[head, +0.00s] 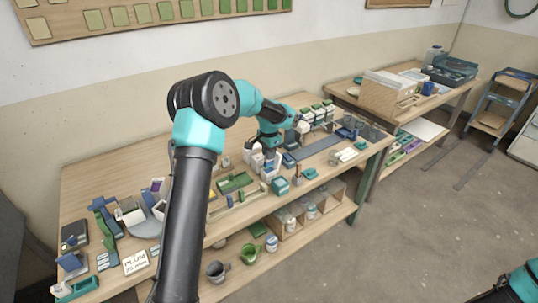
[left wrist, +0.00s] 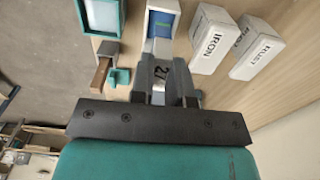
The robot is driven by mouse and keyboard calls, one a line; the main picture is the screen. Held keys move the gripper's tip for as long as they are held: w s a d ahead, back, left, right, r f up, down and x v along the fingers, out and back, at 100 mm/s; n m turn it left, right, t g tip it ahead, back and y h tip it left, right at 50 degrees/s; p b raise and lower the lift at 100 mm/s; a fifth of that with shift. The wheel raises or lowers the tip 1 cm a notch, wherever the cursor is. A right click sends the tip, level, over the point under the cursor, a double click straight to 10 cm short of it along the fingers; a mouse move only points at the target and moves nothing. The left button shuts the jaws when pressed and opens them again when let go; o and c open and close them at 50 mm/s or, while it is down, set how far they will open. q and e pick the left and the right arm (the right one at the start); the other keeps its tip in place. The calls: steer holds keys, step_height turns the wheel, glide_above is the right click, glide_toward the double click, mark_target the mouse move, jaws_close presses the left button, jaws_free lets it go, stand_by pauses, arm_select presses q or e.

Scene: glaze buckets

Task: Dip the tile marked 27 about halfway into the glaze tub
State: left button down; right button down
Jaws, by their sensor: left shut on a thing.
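My left gripper (left wrist: 163,88) is shut on a grey tile (left wrist: 160,68) with a dark 27 on its upper face, seen in the left wrist view. Just past the tile, a pale open-looking container with blue inside (left wrist: 161,26) lines up with the fingers; I cannot tell whether the tile touches it. In the head view my left gripper (head: 271,149) is over the middle of the bench among small containers, and the tile cannot be made out there. My right gripper is out of view; only part of that arm shows at the lower right.
White containers marked IRON (left wrist: 211,42) and RUST (left wrist: 258,50) stand right of the tile. A teal-rimmed pale tub (left wrist: 102,16) and a brown-and-teal item (left wrist: 104,68) are at left. The wooden bench (head: 85,180) is crowded. A sign reading PLUM (head: 135,262) lies at front left.

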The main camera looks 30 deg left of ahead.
arm_select(q)
steer(key=shift+r, duration=1.15)
steer(key=shift+a, duration=0.1)
